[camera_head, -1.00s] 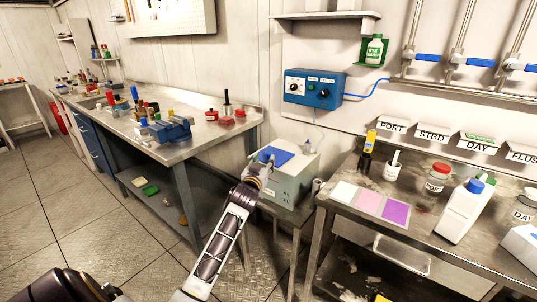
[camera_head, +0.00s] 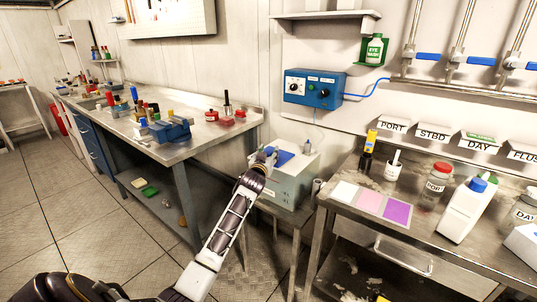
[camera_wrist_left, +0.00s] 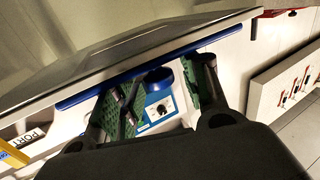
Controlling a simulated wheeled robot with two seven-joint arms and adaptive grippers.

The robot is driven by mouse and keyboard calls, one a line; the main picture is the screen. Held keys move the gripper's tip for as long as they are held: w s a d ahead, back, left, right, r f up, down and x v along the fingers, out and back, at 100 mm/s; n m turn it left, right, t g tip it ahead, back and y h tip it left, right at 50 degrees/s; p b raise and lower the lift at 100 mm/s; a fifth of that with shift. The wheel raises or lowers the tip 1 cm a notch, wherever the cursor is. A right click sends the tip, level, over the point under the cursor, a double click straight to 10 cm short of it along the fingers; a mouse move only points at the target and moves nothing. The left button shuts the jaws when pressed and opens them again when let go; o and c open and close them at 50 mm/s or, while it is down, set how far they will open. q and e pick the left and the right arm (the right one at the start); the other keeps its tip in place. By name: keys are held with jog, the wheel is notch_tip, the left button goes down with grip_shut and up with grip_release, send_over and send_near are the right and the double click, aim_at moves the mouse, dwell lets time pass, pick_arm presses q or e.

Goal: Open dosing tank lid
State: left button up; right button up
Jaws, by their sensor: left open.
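The dosing tank (camera_head: 290,188) is a pale grey box on a low stand between the two benches. Its blue lid (camera_head: 284,157) shows on top, partly covered by my gripper; I cannot tell whether it is raised. My left gripper (camera_head: 268,157) is at the lid's left side, close to it. In the left wrist view my left gripper (camera_wrist_left: 158,98) has its green-padded fingers apart, with nothing clearly held between them. A blue bar lies across just beyond the fingertips, under a grey panel; contact is unclear. My right gripper is out of view.
A blue control box (camera_head: 314,88) hangs on the wall above the tank. The right bench holds coloured pads (camera_head: 370,204), a white jug (camera_head: 467,210) and jars. The left bench carries a blue vise (camera_head: 169,131) and small parts.

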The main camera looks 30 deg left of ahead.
pick_arm(q)
jog(key=shift+w, duration=0.15)
grip_shut()
dwell(0.4)
